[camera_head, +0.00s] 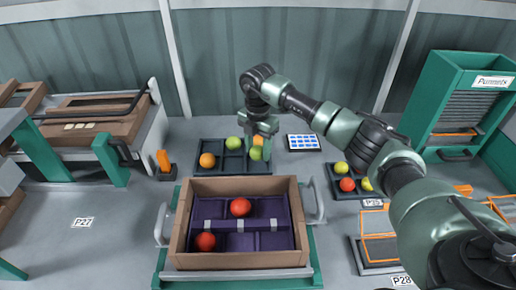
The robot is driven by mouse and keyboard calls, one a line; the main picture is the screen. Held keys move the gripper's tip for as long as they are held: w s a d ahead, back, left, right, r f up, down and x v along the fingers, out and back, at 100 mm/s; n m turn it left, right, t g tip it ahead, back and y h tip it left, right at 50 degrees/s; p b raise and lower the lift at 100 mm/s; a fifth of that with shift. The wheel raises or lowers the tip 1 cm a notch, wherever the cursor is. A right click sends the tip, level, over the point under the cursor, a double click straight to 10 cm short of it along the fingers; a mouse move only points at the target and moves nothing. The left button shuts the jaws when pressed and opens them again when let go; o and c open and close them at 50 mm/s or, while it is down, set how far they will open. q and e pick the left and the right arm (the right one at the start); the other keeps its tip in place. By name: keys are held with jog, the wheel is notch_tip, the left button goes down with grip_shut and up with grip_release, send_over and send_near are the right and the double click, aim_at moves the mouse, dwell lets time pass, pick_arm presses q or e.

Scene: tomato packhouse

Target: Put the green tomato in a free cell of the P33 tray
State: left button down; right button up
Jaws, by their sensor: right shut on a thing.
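My right gripper (262,145) reaches down over a dark tray (232,169) behind the cardboard box. It is shut on a green tomato (256,154), which shows at its fingertips, low over the tray's right part; I cannot tell whether it touches the tray. An orange tomato (258,140) shows between the fingers, seemingly behind. The tray also holds another orange tomato (207,160) at left and another green one (233,143) at back middle. No P33 label can be read. My left gripper is not in view.
The cardboard box (180,225) in front holds a purple divided tray (270,241) with two red tomatoes (240,207). A tray (344,193) of mixed tomatoes stands near the P25 label (373,202). A blue-and-white panel (303,142) lies right of the gripper.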

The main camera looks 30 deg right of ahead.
jog(key=shift+f, duration=0.65)
dwell(0.4)
jog(key=o, duration=1)
jog(key=c, duration=0.3)
jog(key=shift+r, duration=0.1)
jog(key=shift+r+p, duration=2.45)
jog(key=shift+r, duration=1)
